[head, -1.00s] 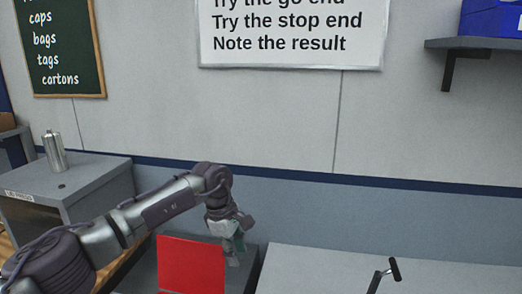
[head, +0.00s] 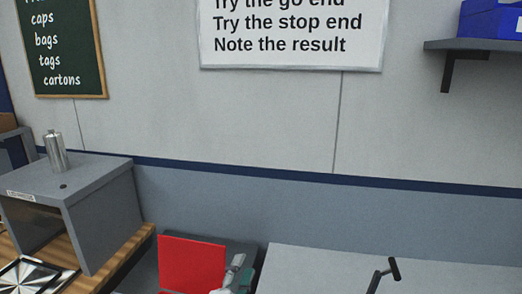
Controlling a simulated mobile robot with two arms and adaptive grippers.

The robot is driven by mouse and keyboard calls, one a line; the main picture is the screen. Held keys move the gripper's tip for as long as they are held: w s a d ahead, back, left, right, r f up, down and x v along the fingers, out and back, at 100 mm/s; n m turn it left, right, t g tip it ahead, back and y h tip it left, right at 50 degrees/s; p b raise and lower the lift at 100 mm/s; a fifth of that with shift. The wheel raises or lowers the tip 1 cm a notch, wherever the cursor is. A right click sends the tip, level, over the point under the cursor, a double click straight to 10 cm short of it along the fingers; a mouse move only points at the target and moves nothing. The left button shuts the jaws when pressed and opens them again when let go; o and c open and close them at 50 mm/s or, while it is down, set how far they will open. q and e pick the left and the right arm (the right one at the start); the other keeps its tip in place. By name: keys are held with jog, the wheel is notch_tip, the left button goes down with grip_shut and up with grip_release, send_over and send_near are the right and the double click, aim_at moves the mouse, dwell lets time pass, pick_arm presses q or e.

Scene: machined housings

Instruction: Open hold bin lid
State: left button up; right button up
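A red panel (head: 192,262), seemingly the hold bin's lid, stands upright near the bottom of the head view. More red shows at its lower edge, cut off by the frame, so the bin's inside is hidden. My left gripper (head: 238,275) is at the panel's lower right edge, overlapping it in the picture. Only a small part of the gripper shows. I cannot tell whether it touches the panel or whether its fingers are open. My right gripper is not in view.
A grey open-fronted box (head: 75,200) with a metal cylinder (head: 55,151) on top stands at left on a wooden surface. A dark T-shaped handle (head: 384,274) rises from the grey surface (head: 320,275) at right. A blue bin (head: 490,19) sits on a wall shelf.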

pick_arm(q)
jog(key=s+a+f+n+g+y, duration=0.6)
jog(key=s+a+f+n, duration=0.4)
jog(key=f, duration=0.4)
jog(key=s+a+f+n+g, duration=0.2)
jog(key=s+a+f+g, duration=0.15)
jog(key=s, duration=0.65)
jog(key=s+a+f+n+g, duration=0.3)
jog(key=s+f+g, duration=0.15)
jog(key=s, duration=0.55)
notch_tip(320, 180, down, 28)
jog(key=f+g+b, duration=0.1)
jog(key=g+b, duration=0.1)
jog(key=b, duration=0.4)
jog(key=s+a+f+b, duration=0.1)
jog(key=s+f+b, duration=0.1)
jog(key=s+f, duration=0.7)
jog(key=s+a+f+g+b, duration=0.1)
jog(key=s+f+b, duration=0.2)
jog(key=s+f, duration=0.6)
notch_tip(320, 180, down, 6)
jog(key=shift+a+r+m, duration=0.25)
jog(key=shift+a+m, duration=0.1)
jog(key=shift+m, duration=0.05)
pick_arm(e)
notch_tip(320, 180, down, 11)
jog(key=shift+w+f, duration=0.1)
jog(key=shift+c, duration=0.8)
